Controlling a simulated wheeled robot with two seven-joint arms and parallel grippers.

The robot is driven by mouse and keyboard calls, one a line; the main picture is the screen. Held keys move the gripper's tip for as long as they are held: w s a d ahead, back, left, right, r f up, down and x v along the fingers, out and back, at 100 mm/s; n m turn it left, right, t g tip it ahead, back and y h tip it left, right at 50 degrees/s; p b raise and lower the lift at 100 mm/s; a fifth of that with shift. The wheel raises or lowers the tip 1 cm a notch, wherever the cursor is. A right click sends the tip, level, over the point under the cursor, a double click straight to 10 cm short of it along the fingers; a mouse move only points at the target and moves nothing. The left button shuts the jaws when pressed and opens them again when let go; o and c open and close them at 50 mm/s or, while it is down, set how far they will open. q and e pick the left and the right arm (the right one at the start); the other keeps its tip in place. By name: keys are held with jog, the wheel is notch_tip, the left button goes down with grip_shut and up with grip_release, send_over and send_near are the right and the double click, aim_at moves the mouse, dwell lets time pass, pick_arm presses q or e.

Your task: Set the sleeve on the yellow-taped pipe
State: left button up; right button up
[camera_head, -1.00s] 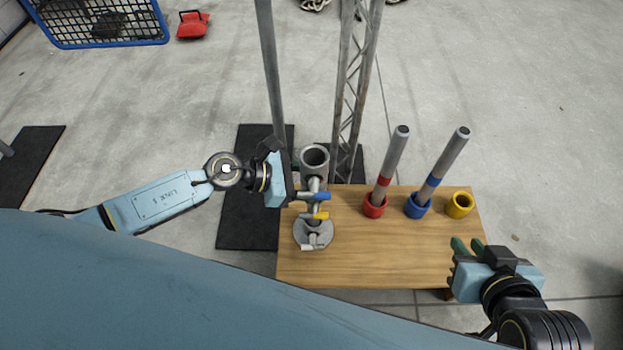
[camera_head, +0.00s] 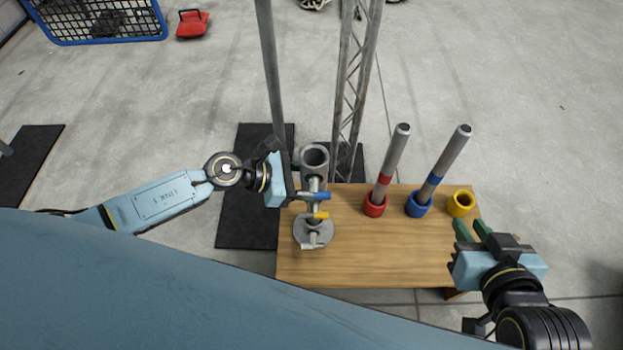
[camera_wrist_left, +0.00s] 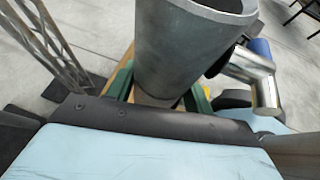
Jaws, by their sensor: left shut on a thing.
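A grey open-topped metal tube (camera_head: 314,157), which I take to be the sleeve, stands at the table's left end. It fills the middle of the left wrist view (camera_wrist_left: 183,50). My left gripper (camera_head: 297,180) is shut on it from the left, with green pads beside its lower part. Below its mouth show a blue handle (camera_head: 316,196), a yellow handle (camera_head: 318,215) and a round grey base (camera_head: 301,232). I cannot tell how these join the tube. No yellow-taped pipe shows. A yellow cup (camera_head: 461,204) looks empty. My right gripper (camera_head: 472,227) is open and empty below it.
A red-taped pipe (camera_head: 393,157) stands in a red cup (camera_head: 374,206), and a blue-taped pipe (camera_head: 450,157) in a blue cup (camera_head: 418,206). A pole (camera_head: 271,70) and a lattice mast (camera_head: 355,80) rise behind the wooden table (camera_head: 370,255). The table's front middle is clear.

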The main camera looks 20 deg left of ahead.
pick_arm(q)
jog(key=shift+f, duration=0.15)
pick_arm(e)
jog(key=shift+f, duration=0.2)
dwell(0.4)
pick_arm(q)
jog(key=o, duration=1.5)
jog(key=shift+f, duration=0.15)
jog(key=p+v, duration=0.1)
jog(key=v, duration=1.2)
jog(key=shift+s+a+p, duration=0.1)
jog(key=shift+a+p, duration=0.05)
jog(key=shift+p, duration=0.2)
pick_arm(e)
jog(key=s+d+f+g+h, duration=0.1)
jog(key=s+d+f+g, duration=0.1)
jog(key=s+f+g, duration=0.2)
jog(key=shift+s+d+f+g, duration=0.15)
jog(key=shift+s+d+g, duration=0.2)
jog(key=shift+s, duration=0.4)
